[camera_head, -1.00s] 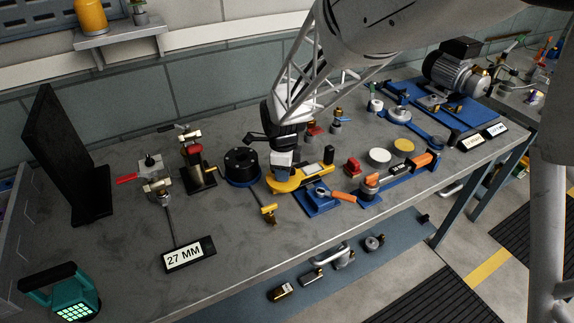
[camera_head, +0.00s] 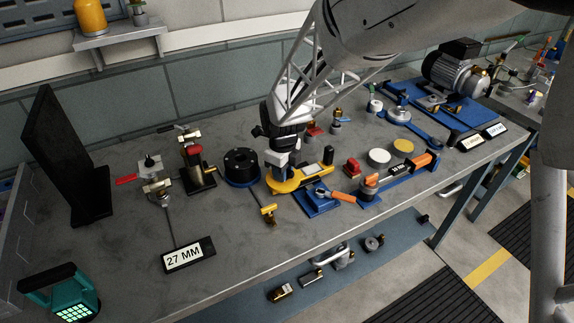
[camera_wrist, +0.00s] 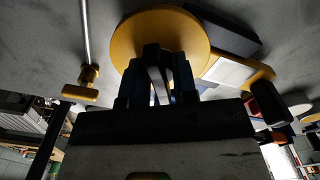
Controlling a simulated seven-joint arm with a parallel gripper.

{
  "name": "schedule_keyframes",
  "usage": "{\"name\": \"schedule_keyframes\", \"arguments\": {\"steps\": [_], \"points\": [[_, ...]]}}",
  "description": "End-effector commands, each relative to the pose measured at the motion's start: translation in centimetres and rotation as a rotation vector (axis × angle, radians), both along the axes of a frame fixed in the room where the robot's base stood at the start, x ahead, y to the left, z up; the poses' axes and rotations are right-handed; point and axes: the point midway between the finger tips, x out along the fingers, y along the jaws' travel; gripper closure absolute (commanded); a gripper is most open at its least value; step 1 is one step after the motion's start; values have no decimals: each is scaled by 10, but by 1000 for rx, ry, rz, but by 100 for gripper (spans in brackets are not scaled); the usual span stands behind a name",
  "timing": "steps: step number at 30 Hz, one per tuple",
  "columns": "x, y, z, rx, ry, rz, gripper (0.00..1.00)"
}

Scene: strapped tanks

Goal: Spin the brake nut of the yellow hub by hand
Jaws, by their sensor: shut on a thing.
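The yellow hub (camera_head: 285,186) is a flat yellow disc with an arm reaching right that carries a pale plate and a black upright knob (camera_head: 328,155). It lies on the grey bench; its disc (camera_wrist: 135,35) fills the top middle of the wrist view. My gripper (camera_head: 281,172) points down over the disc.
A yellow T-shaped piece (camera_head: 269,211) stands close in front of the hub. A black round flange (camera_head: 241,166) is just left. A blue plate with an orange handle (camera_head: 345,198) is close on the right. The bench front left, around the 27 MM sign (camera_head: 187,255), is mostly clear.

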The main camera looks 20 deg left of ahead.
Motion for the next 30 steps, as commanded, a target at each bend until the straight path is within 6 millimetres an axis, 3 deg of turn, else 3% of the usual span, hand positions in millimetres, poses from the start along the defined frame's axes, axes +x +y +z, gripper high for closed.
{"name": "schedule_keyframes", "arguments": {"steps": [14,30], "points": [[0,0,1,1,-1,-35,100],[0,0,0,1,0,-389,100]]}}
